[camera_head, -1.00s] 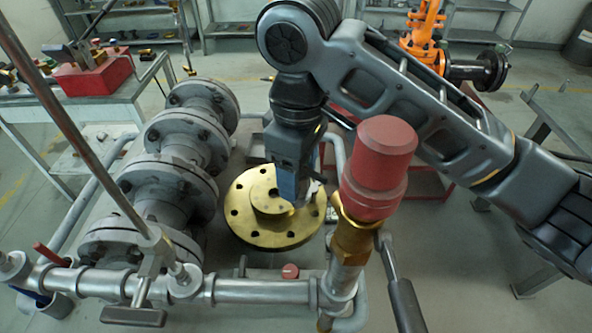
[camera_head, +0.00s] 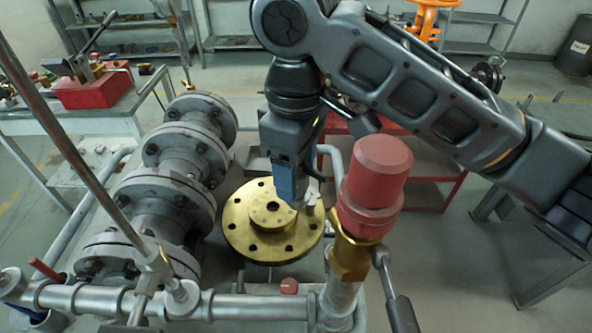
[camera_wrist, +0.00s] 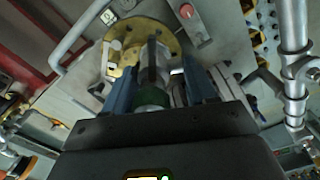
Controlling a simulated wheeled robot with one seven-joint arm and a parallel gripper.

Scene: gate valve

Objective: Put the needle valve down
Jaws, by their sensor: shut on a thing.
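My gripper (camera_head: 299,204) hangs over the right part of a brass flange (camera_head: 241,232) in the head view. In the wrist view my gripper (camera_wrist: 158,82) has its blue fingers on both sides of a silver cylindrical piece with a green band, which I take for the needle valve (camera_wrist: 151,62). The gripper is shut on it. In the head view only a small silvery part of the needle valve (camera_head: 312,194) shows beside the fingertips; the rest is hidden. The flange (camera_wrist: 172,40) lies beyond the valve in the wrist view. Contact between valve and flange cannot be told.
A grey flanged pipe stack (camera_head: 165,185) stands left of the gripper. A red-capped brass valve (camera_head: 373,185) rises close on the right. A silver pipe (camera_head: 240,307) crosses the front. A red box (camera_head: 95,88) sits on the bench at back left.

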